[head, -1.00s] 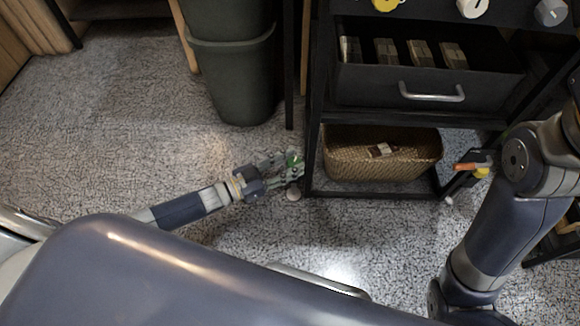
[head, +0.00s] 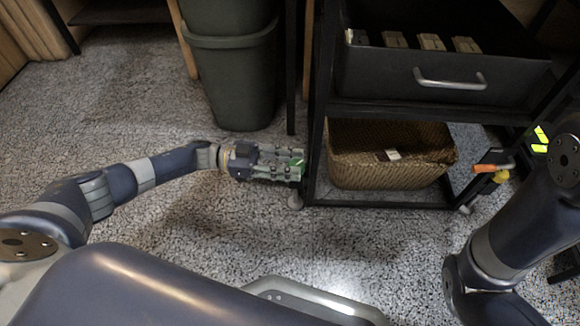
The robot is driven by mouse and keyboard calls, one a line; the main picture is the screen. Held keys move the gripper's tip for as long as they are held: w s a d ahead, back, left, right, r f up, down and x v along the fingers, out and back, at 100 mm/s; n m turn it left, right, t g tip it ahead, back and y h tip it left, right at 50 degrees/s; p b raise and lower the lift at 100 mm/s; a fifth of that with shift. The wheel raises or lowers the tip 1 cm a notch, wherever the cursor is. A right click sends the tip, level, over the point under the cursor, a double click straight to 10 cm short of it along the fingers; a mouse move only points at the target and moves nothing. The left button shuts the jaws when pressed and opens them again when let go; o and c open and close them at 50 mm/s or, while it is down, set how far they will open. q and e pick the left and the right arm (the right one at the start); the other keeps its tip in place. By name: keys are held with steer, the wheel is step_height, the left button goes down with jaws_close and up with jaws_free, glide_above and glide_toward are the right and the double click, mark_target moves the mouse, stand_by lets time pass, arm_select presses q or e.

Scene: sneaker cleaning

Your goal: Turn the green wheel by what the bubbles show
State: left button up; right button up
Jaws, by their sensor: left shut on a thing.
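A small green wheel (head: 299,162) shows at the foot of the black cart's near left leg. My left gripper (head: 295,166) reaches it from the left, low over the floor. Its fingers are shut on the wheel and cover most of it. Two bright yellow-green vials (head: 541,136), which look like the bubble levels, show at the cart's right side. They are too small for me to read where the bubbles sit.
The black cart (head: 420,113) has an open drawer (head: 440,85) holding several small blocks, and a wicker basket (head: 350,165) below. An orange handle (head: 484,168) and a yellow part (head: 501,176) show near its right leg. A grey-green bin (head: 232,85) stands behind my left gripper. The carpet at left is clear.

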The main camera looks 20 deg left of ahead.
stand_by(0.4)
arm_select(q)
steer(key=o, duration=1.1)
steer(key=shift+c, duration=0.2)
steer(key=s+a, duration=0.2)
steer(key=a, duration=0.9)
steer(key=shift+s+a, duration=0.15)
steer(key=shift+a, duration=0.25)
